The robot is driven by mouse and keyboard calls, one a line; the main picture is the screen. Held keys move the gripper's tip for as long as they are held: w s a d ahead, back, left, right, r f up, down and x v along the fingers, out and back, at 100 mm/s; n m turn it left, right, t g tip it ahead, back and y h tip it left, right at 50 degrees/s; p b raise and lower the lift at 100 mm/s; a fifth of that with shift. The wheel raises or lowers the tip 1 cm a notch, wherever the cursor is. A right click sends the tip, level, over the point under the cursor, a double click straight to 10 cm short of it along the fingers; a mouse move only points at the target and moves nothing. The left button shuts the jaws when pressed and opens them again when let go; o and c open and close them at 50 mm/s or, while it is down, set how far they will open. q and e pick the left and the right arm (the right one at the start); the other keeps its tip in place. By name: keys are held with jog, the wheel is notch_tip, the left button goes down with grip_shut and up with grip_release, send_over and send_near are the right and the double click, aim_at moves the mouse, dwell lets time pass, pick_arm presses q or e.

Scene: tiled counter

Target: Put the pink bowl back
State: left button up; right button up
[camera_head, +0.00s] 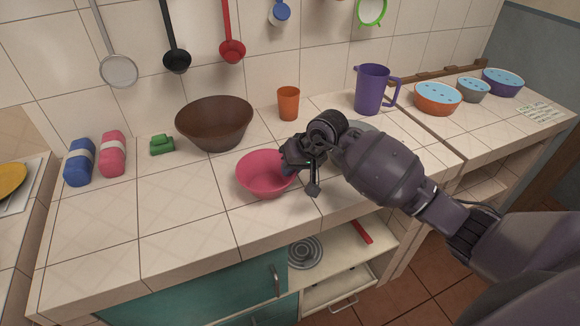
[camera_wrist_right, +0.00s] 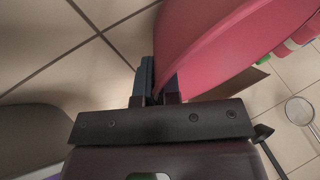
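The pink bowl (camera_head: 262,176) is upright at the front middle of the tiled counter, and it seems to rest on the tiles. My right gripper (camera_head: 300,160) is at the bowl's right rim, pointing left. In the right wrist view, the pink bowl's wall (camera_wrist_right: 235,45) runs down between the two narrowly spaced fingers of the right gripper (camera_wrist_right: 158,85), which look shut on it. My left gripper is not in view.
A brown bowl (camera_head: 214,124) stands behind the pink bowl, with an orange cup (camera_head: 288,104) and a purple pitcher (camera_head: 372,90) to its right. Blue and pink bundles (camera_head: 80,162) stand at left. Several bowls (camera_head: 437,99) are on the right counter. The front left tiles are clear.

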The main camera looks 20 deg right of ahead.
jog(key=o, duration=0.4)
